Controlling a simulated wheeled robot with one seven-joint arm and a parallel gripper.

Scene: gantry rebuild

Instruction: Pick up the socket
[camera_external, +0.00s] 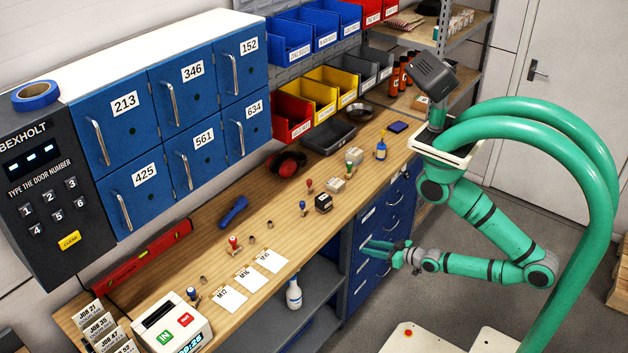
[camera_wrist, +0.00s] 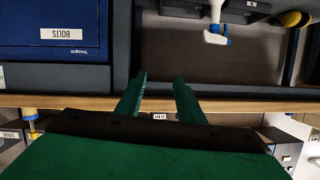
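Several small metal rings or cylinders that look like sockets stand on the wooden bench: one at the middle (camera_external: 252,240), one to its right (camera_external: 270,225) and one nearer the cards (camera_external: 203,279). Which one the task means cannot be told. My gripper (camera_external: 374,249) is off the bench's front edge, in front of the blue drawers, well to the right of them. In the wrist view my gripper (camera_wrist: 160,92) has its two green fingers apart with nothing between them. No socket can be made out in the wrist view.
White cards marked M12, M16 and M20 (camera_external: 228,299) lie near the bench front. Stamps, a black block (camera_external: 323,203) and a blue tool (camera_external: 233,211) stand around. A spray bottle (camera_external: 294,294) is on the shelf below; it shows upside down in the wrist view (camera_wrist: 216,34).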

